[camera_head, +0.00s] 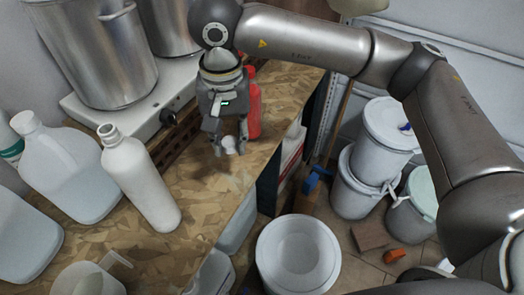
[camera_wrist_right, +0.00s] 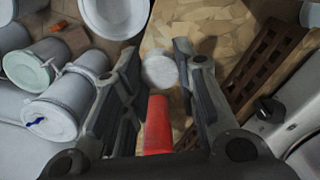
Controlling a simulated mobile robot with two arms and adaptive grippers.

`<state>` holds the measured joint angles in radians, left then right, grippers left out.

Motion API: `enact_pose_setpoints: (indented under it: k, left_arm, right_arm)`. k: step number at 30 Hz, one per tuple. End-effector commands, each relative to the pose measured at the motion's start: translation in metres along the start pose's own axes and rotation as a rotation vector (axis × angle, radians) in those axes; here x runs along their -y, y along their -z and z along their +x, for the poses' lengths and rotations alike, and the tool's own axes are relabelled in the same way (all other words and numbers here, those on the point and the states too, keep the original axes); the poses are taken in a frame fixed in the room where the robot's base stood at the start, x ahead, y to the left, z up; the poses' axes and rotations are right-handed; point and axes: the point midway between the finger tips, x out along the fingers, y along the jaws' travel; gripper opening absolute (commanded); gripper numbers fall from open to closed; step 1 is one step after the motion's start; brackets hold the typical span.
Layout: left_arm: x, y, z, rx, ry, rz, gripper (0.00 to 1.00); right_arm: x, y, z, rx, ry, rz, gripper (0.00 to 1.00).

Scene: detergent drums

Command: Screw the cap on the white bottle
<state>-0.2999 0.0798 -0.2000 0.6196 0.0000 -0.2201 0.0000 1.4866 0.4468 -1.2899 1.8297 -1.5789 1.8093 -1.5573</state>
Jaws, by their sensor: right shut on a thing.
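The white bottle (camera_head: 140,180) stands upright on the wooden worktop at the left, its neck open and bare. My right gripper (camera_head: 230,146) points down over the worktop, to the right of the bottle and apart from it. It is shut on a small white cap (camera_head: 229,145), held between the fingertips. The cap also shows as a pale disc in the right wrist view (camera_wrist_right: 159,71), between the two fingers. Whether the cap touches the worktop I cannot tell. My left gripper is not in view.
A red bottle (camera_head: 253,105) stands close behind my right gripper. Clear jugs (camera_head: 70,170) stand left of the white bottle, a clear measuring jug (camera_head: 88,280) in front. Steel pots (camera_head: 105,60) sit on a hob behind. White drums (camera_head: 298,255) stand on the floor past the worktop edge.

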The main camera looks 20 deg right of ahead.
Motion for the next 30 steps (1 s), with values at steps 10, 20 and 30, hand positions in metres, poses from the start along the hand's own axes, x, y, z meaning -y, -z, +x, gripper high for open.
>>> enact_pose_setpoints:
  k: [10, 20, 30]
  left_arm:
    - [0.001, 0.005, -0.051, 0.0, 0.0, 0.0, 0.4]
    - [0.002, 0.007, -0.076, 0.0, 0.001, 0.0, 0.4]
    - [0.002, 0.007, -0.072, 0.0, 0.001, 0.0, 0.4]
  right_arm:
    - [0.104, -0.021, -0.123, -0.009, -0.004, 0.135, 0.21]
    - [0.164, -0.056, -0.189, -0.013, -0.009, 0.241, 0.21]
    - [0.174, -0.063, -0.19, -0.012, -0.01, 0.263, 0.21]
